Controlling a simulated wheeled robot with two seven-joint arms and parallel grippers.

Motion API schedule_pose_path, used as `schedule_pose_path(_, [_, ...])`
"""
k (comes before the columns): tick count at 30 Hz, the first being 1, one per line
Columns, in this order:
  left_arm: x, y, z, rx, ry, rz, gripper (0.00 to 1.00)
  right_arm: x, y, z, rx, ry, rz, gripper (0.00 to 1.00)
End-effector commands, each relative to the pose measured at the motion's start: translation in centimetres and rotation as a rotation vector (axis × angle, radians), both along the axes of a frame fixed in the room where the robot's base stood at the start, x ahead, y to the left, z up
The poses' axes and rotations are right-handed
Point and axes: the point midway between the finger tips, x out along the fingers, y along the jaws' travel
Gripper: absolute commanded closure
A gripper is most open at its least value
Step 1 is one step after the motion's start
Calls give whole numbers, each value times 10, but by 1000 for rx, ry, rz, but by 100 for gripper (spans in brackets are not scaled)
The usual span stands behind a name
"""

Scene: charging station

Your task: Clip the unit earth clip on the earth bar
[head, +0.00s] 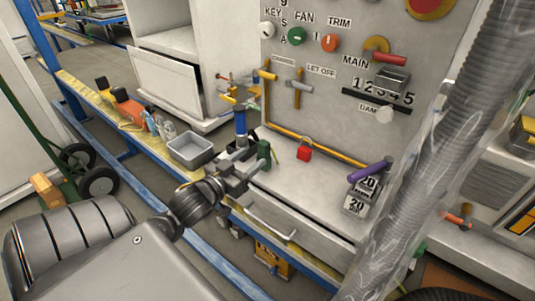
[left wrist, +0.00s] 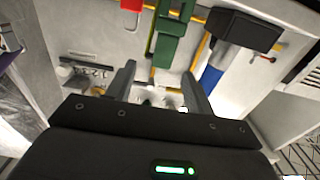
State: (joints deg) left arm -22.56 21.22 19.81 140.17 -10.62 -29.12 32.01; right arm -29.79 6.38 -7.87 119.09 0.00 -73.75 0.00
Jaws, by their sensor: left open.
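The green clip (head: 264,153), which looks like the unit earth clip, is on the grey unit's ledge, right by my left gripper's tips. In the left wrist view the green clip (left wrist: 168,42) lies just beyond the two fingers, roughly in line with the gap between them. The earth bar (head: 310,145) looks like the yellow-brown rail along the foot of the panel. My left gripper (head: 252,166) is open, with its fingers apart in the left wrist view (left wrist: 160,88). I cannot tell whether a finger touches the clip. My right gripper is not in view.
A red padlock (head: 304,153) lies right of the clip. A blue-handled tool (head: 240,122) stands close to its left. A grey tray (head: 191,150) sits farther left. Purple-handled weights (head: 362,192) and a ribbed hose (head: 440,130) are at right. A drawer (head: 285,225) is below.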

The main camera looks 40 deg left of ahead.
Motion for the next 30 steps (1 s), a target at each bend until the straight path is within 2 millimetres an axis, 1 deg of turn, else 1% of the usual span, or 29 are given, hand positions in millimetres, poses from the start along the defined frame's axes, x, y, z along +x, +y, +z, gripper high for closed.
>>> schedule_pose_path(1, [8,1,1,1,-4,1,47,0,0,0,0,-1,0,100])
schedule_pose_path(3, [19,1,1,0,-4,1,47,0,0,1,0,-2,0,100])
schedule_pose_path(6, [32,2,1,0,-3,2,47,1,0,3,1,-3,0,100])
schedule_pose_path(9, [39,1,1,0,-2,0,47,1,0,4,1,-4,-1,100])
schedule_pose_path(14, [42,1,0,0,-1,-2,47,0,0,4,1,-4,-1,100])
schedule_pose_path(17, [52,1,-1,0,-3,-3,47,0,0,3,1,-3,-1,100])
schedule_pose_path(20, [68,3,-2,0,-3,-2,47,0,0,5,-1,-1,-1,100])
schedule_pose_path(24, [86,4,-2,0,-3,-3,47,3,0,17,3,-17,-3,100])
schedule_pose_path(27, [92,4,-3,1,-1,-3,47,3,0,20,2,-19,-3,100])
schedule_pose_path(30, [93,4,-3,1,-1,-3,47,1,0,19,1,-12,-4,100])
